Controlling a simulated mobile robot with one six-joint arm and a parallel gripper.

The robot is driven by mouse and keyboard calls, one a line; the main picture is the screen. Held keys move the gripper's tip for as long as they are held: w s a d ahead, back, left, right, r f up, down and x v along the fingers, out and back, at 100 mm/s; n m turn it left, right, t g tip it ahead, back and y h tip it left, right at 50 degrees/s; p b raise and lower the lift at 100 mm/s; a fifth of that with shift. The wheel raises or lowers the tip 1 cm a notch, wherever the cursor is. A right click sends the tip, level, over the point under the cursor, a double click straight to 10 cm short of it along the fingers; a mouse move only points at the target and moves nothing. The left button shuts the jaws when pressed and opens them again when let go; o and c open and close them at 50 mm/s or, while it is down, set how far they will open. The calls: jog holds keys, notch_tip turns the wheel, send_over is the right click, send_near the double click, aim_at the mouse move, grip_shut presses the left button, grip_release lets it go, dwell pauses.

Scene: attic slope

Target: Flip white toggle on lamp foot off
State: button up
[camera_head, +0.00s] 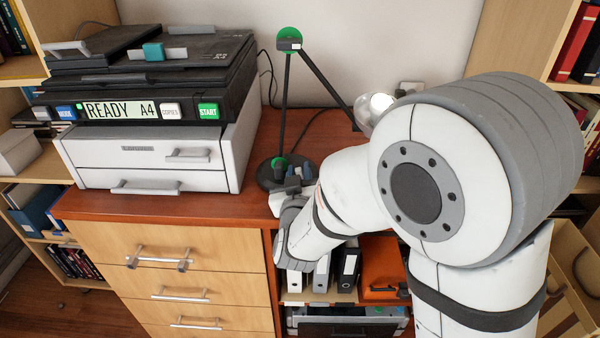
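The lamp (284,108) is a black desk lamp with green joints, standing on the wooden cabinet top right of the printer. Its bulb (381,102) looks bright and lit. Its round dark foot (263,174) shows only in part. My gripper (296,175) is at the right front of the foot, seen from behind and above. I cannot tell whether it touches the foot. Its fingertips are small and partly hidden, so its opening is unclear. I cannot make out the white toggle; my gripper or wrist may hide it.
A large printer (147,155) with several buttons stands close left of the lamp. Bookshelves flank the cabinet (190,262). Binders (347,268) and an orange box (380,262) sit below the top. My arm covers the right side.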

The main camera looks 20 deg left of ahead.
jog(key=shift+w, duration=0.25)
